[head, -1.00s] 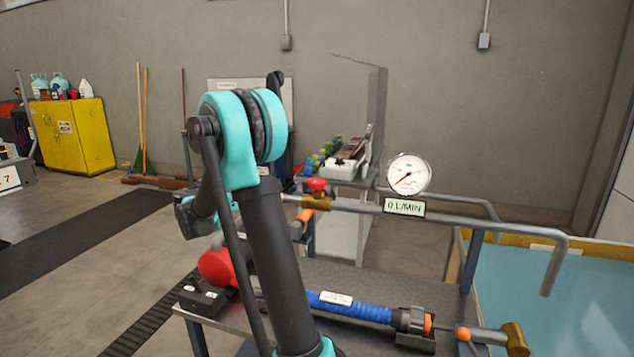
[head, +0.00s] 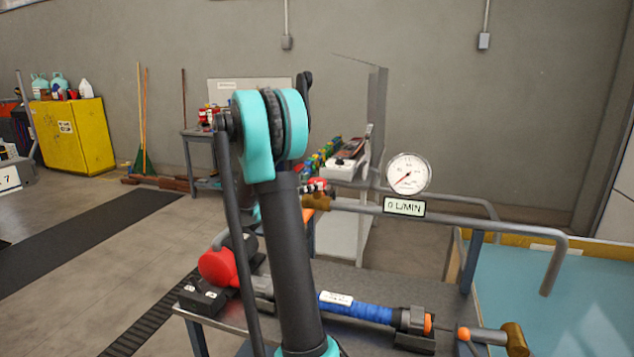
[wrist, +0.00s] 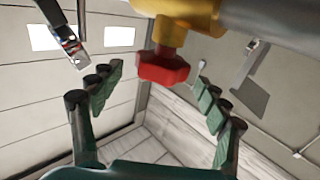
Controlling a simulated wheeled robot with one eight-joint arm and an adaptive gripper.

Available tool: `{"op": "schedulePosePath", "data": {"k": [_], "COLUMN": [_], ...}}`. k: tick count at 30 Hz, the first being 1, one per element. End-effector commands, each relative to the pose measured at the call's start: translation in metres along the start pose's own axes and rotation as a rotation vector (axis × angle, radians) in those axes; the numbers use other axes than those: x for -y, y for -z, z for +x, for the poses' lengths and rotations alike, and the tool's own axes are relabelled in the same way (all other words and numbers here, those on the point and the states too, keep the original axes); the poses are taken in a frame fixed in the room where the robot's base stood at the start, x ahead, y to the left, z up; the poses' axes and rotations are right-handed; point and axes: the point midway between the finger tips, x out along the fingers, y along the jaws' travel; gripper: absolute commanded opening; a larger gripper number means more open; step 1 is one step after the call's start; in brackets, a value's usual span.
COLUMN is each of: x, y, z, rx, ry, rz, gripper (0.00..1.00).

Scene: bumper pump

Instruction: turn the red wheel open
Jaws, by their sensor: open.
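The red wheel (wrist: 163,68) sits on a brass valve body (wrist: 187,18) in the wrist view, attached to a grey pipe. My gripper (wrist: 157,84) is open, with one green-padded finger on each side of the wheel and visible gaps between the pads and the wheel. In the head view the red wheel (head: 318,183) shows only in part, beside my arm, above the brass valve body (head: 317,202). My gripper is mostly hidden behind my arm there. A round gauge (head: 408,174) on the pipe has a plate (head: 404,207) reading 0 L/MIN.
A grey pipe (head: 480,220) runs right over a blue tank (head: 560,300). A yellow cabinet (head: 75,140) stands far left. The floor at left is mostly open.

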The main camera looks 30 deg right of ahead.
Motion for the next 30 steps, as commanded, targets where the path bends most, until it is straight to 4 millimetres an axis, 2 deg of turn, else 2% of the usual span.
{"op": "schedulePosePath", "data": {"k": [3, 7, 17, 30], "x": [0.000, 0.000, 0.000, 0.000], "y": [0.000, 0.000, 0.000, 0.000], "z": [0.016, 0.026, 0.029, 0.029], "rx": [0.000, 0.000, 0.000, 0.000], "ry": [-0.002, 0.000, 0.001, 0.001], "rz": [0.000, 0.000, 0.000, 0.000], "gripper": [0.76, 0.76, 0.76, 0.25]}}
